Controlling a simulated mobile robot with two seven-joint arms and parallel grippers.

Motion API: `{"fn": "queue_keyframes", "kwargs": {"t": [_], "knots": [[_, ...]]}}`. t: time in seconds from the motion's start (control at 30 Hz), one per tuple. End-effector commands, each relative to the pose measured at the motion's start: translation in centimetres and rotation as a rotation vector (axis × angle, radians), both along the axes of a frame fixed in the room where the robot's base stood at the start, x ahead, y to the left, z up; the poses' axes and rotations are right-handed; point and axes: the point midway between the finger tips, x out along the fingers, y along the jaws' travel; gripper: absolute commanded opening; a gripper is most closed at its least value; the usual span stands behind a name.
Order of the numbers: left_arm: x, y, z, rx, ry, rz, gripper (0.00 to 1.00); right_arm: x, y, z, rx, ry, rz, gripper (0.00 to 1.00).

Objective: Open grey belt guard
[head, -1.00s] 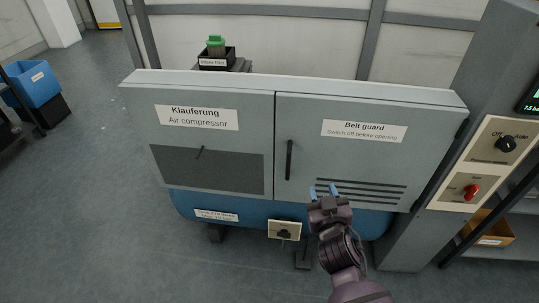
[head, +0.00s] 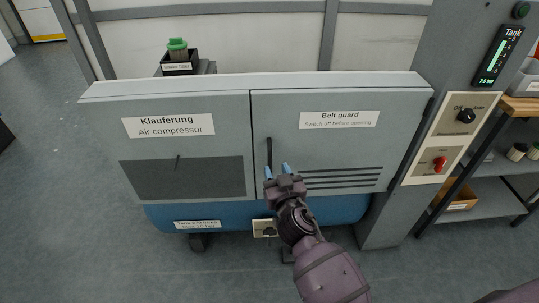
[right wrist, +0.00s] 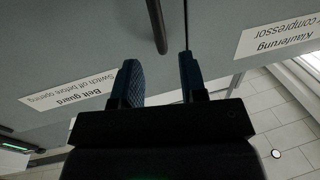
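The grey belt guard (head: 337,148) is the right door of the grey cabinet, labelled "Belt guard, Switch off before opening". It is shut. Its dark vertical handle (head: 269,153) is near the door's left edge. My right gripper (head: 277,172) is open and empty, just in front of the handle's lower end. In the right wrist view the handle (right wrist: 157,25) appears upside down, beyond the two blue fingertips (right wrist: 158,72) and between their lines, apart from them. The belt guard label (right wrist: 70,91) shows at left there. My left gripper is not in view.
The Air compressor door (head: 180,160) is shut on the left. A blue tank (head: 340,208) lies below. On the grey column at right are a black knob (head: 466,116), a red switch (head: 440,164) and a lit tank display (head: 497,56). A shelf (head: 490,195) stands farther right.

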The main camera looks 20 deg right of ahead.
Motion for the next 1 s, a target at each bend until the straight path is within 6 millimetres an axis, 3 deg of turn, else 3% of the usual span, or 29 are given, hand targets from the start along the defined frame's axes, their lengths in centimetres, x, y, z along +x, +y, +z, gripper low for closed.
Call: {"fn": "queue_keyframes", "kwargs": {"t": [0.2,0.43,0.87,1.0], "knots": [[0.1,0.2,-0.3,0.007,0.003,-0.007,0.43,3.5,-0.3,0.0,-0.002,0.000,0.001,0.39],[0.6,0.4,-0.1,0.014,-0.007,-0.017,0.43,6.1,-0.5,0.0,-0.002,0.000,0.001,0.39],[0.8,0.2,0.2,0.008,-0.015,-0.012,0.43,6.9,-0.6,0.0,-0.001,0.000,0.000,0.39],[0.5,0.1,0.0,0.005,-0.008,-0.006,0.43,6.9,-0.6,0.0,0.000,0.000,0.000,0.22]]}}
